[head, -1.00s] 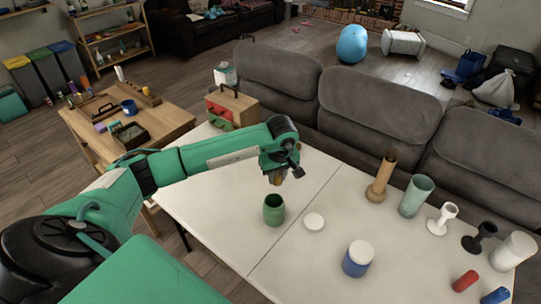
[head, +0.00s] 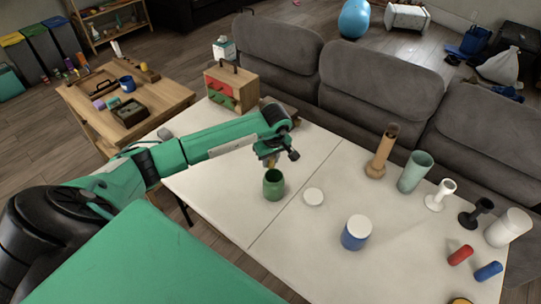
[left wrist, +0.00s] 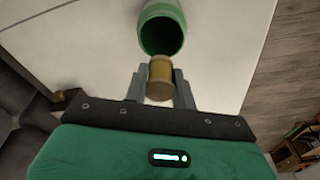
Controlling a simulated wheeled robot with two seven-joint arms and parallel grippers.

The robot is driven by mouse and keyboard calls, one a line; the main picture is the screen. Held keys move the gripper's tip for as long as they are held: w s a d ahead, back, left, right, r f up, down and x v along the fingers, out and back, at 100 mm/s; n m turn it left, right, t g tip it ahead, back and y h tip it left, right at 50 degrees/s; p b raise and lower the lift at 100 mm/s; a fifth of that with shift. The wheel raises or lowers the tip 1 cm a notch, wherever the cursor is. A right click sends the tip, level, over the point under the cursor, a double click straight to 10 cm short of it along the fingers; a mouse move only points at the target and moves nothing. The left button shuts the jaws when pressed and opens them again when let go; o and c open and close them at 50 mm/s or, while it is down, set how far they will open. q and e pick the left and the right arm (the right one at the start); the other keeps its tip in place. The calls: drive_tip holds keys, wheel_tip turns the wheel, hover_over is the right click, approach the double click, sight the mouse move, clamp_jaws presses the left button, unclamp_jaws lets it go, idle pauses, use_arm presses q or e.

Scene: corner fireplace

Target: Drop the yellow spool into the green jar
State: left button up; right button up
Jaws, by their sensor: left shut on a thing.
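The green jar (head: 273,187) stands upright and open on the white table, left of centre in the head view. The left wrist view shows its dark mouth and green wall (left wrist: 150,12). My left gripper (head: 270,162) is just above the jar's rim in the head view. It is shut on the yellow spool (left wrist: 160,79), which sits between the fingers in the left wrist view. The spool appears next to the jar's mouth there and is outside it; the exact gap is hard to tell. My right gripper is not in view.
A white lid (head: 313,196) lies right of the jar, and a blue jar (head: 355,236) with a white top stands farther right. A wooden vase (head: 381,153), a pale green glass (head: 415,172) and goblets stand at the right. A drawer box (head: 231,88) is behind.

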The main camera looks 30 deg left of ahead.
use_arm(q)
drive_tip(key=o, duration=1)
wheel_tip(320, 180, up, 14)
drive_tip(key=s+d+b, duration=0.1)
drive_tip(key=b, duration=0.2)
drive_tip(key=shift+d+f+b, duration=0.2)
drive_tip(key=shift+d+b, duration=0.2)
